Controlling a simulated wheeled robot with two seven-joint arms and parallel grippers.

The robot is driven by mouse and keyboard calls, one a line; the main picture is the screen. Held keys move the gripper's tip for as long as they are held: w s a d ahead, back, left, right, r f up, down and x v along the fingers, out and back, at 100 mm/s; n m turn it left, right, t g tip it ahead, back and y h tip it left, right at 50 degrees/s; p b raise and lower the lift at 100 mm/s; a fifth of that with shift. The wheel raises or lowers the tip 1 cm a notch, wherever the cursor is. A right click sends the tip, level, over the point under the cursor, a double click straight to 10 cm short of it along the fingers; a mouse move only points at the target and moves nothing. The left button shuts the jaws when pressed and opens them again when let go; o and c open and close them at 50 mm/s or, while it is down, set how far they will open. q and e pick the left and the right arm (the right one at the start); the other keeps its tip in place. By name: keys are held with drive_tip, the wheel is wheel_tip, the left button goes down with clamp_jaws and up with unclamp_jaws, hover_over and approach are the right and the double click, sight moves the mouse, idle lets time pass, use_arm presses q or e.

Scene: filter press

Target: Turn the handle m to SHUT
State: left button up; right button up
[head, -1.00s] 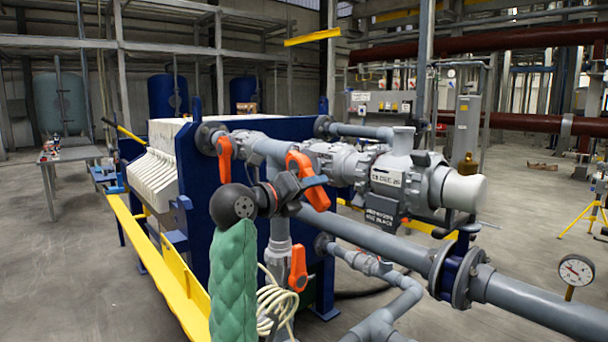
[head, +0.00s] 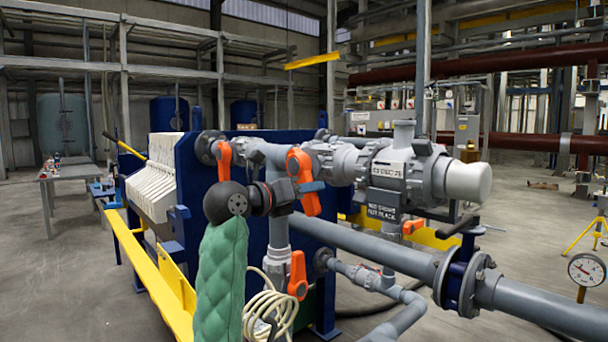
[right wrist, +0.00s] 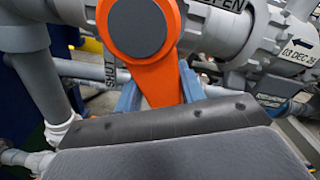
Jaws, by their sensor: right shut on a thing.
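An orange valve handle (head: 304,178) sits on the grey pipework in front of the blue press frame. In the head view it hangs down, slightly tilted with its lower end to the right. My right gripper (head: 313,187) is shut on its lower arm. In the right wrist view the handle (right wrist: 155,70) has a round dark hub and passes down between my blue fingers (right wrist: 160,92). Raised SHUT lettering (right wrist: 111,72) shows left of the handle, and OPEN lettering (right wrist: 224,4) shows at upper right. I cannot read a letter m. The left gripper is out of view.
Other orange handles hang close by, one at left (head: 224,160) and one below (head: 298,275). A coiled cream hose (head: 268,305) hangs beneath. A large grey pipe (head: 365,240) runs to the right, with a gauge (head: 586,269) beyond.

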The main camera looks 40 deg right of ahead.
drive_tip(key=shift+w+a+f+m+b, duration=0.1)
drive_tip(key=shift+w+f+m+b, duration=0.35)
drive_tip(key=shift+m+b, duration=0.4)
drive_tip(key=shift+w+r+m+b, duration=0.15)
drive_tip(key=shift+w+m+b, duration=0.1)
drive_tip(key=shift+b, duration=0.2)
drive_tip(key=shift+w+m+b, duration=0.3)
drive_tip(key=shift+m+b, duration=0.3)
drive_tip(key=shift+b, duration=0.35)
drive_tip(key=shift+w+m+b, duration=0.45)
drive_tip(key=shift+m+b, duration=0.45)
drive_tip(key=shift+b, duration=0.1)
drive_tip(key=shift+w+a+r+m, duration=0.1)
drive_tip(key=shift+w+m, duration=0.05)
drive_tip(key=shift+m, duration=0.25)
